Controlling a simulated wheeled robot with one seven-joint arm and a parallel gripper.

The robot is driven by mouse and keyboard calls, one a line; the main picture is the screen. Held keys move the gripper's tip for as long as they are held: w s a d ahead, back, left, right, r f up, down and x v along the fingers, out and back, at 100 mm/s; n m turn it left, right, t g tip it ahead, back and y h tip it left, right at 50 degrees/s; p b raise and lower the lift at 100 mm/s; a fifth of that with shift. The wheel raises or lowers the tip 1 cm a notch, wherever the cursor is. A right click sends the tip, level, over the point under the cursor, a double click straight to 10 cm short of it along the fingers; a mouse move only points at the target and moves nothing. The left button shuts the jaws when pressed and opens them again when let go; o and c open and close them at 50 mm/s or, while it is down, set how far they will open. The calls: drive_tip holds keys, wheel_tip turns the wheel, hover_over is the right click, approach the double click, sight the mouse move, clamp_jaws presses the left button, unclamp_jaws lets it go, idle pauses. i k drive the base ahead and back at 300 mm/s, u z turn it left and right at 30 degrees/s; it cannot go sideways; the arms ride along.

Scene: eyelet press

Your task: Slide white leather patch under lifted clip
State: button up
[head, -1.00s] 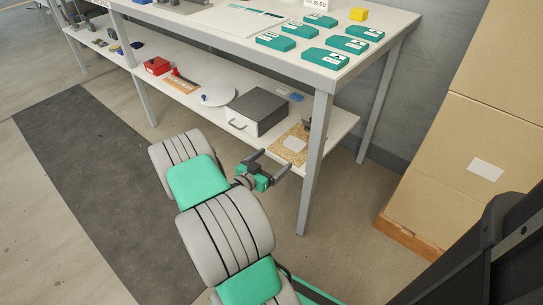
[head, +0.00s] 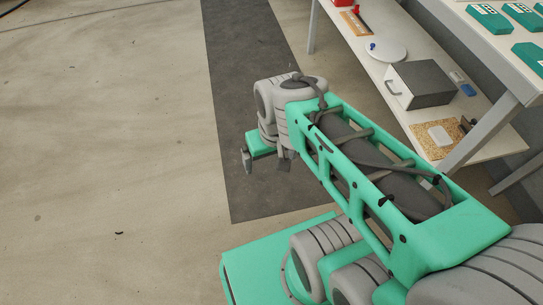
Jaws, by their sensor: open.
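The white leather patch (head: 439,136) lies on a speckled tan board (head: 424,145) on the lower shelf, at the right of the head view. A small dark clip (head: 465,126) stands at the board's right edge; it is too small to tell whether it is lifted. The patch appears apart from the clip. My gripper (head: 266,163) is left of the shelf, over the floor and dark mat, well away from the board. Its two dark fingers are apart with nothing seen between them.
A dark grey box with a handle (head: 424,84), a white round plate (head: 387,50) and a red item (head: 342,2) share the lower shelf (head: 375,62). Green cases (head: 489,17) lie on the tabletop above. A table leg (head: 478,135) stands near the board. Open floor lies left.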

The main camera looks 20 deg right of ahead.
sight(439, 137)
drive_tip(key=z, duration=2.15)
drive_tip(key=k, duration=0.5)
drive_tip(key=u, duration=0.9)
drive_tip(key=i, duration=0.1)
drive_tip(key=u, duration=1.25)
